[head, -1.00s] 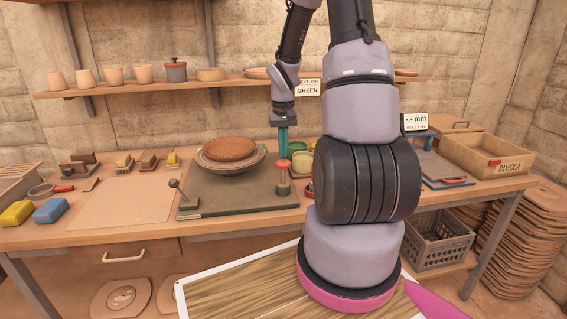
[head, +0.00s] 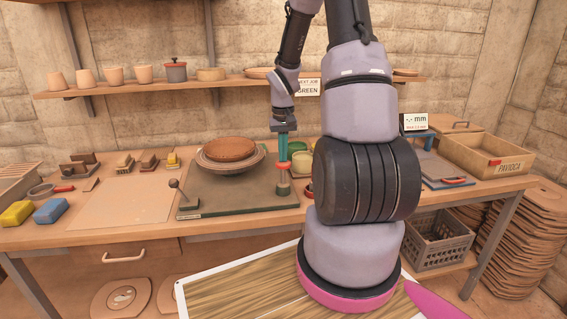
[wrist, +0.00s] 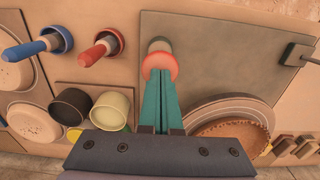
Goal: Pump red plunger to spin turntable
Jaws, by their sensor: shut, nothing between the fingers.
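The red plunger (head: 283,166) stands upright at the right front of the dark board (head: 225,195). It also shows in the wrist view (wrist: 160,66). My gripper (head: 283,160) is shut and empty, pointing down with its teal fingertips at the plunger's red top. In the wrist view my gripper (wrist: 158,80) overlaps the near edge of the red cap and appears to touch it. The turntable (head: 204,160) sits at the back of the board with a brown round piece (head: 229,148) on it. The turntable's edge also shows in the wrist view (wrist: 258,108).
A knobbed lever (head: 174,185) stands at the board's left edge. Blue (wrist: 25,49) and red-handled (wrist: 95,53) tools stand in round holders nearby. The pale mat left of the board is clear.

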